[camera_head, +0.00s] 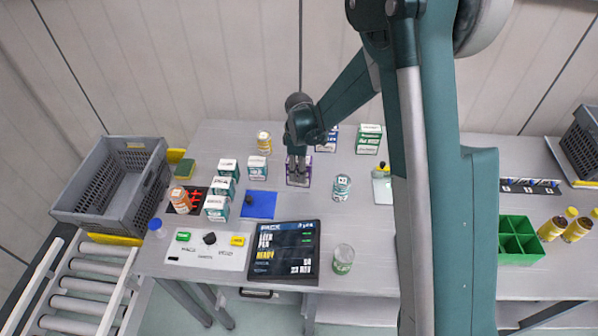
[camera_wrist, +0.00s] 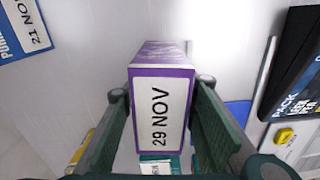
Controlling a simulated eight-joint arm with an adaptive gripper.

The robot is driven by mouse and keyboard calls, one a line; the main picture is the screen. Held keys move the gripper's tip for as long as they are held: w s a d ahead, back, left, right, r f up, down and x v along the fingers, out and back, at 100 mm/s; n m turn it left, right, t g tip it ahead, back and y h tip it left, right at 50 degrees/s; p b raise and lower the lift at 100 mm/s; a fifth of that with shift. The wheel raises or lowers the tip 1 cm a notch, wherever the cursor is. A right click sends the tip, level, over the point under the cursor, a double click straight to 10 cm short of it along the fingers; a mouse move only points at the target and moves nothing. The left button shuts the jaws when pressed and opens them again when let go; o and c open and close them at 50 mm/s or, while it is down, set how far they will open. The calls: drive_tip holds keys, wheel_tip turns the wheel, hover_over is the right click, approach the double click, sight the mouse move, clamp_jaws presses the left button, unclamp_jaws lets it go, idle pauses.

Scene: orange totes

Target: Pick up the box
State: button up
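A purple box (camera_head: 298,179) with a white label stands on the grey table below my gripper, near the middle of the table. In the wrist view the box (camera_wrist: 160,110) shows its label, reading "29 NOV", between the two fingers. My gripper (camera_head: 297,160) points down over it. In the wrist view my gripper (camera_wrist: 162,88) has one finger on each side of the box, both very close to its sides. I cannot tell whether the fingers press on it. The box's lower part is hard to see.
Several white-and-teal boxes (camera_head: 222,187) stand to the left. A jar (camera_head: 342,187) is close on the right, with a green-and-white box (camera_head: 368,139) behind it. A blue mat (camera_head: 258,204) and a dark screen (camera_head: 285,251) lie in front. A grey crate (camera_head: 110,183) is at far left.

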drive_tip(key=shift+r, duration=0.1)
drive_tip(key=shift+r, duration=4.9)
drive_tip(key=shift+r, duration=0.1)
drive_tip(key=shift+r, duration=0.5)
drive_tip(key=r, duration=0.4)
drive_tip(key=shift+w+d+r, duration=0.15)
drive_tip(key=shift+w+d, duration=0.1)
drive_tip(key=shift+d, duration=0.1)
drive_tip(key=w+d+p, duration=0.1)
drive_tip(key=w+d, duration=0.5)
drive_tip(key=d, duration=0.8)
drive_tip(key=w+d+n, duration=0.1)
drive_tip(key=w+d, duration=0.6)
drive_tip(key=d, duration=0.6)
drive_tip(key=w+d+p, duration=0.1)
drive_tip(key=w+d, duration=0.5)
drive_tip(key=d, duration=0.8)
drive_tip(key=shift+w+d+f, duration=0.1)
drive_tip(key=shift+w+f, duration=0.05)
drive_tip(key=shift+f, duration=1.15)
drive_tip(key=shift+w+d+f, duration=0.1)
drive_tip(key=shift+f, duration=1.2)
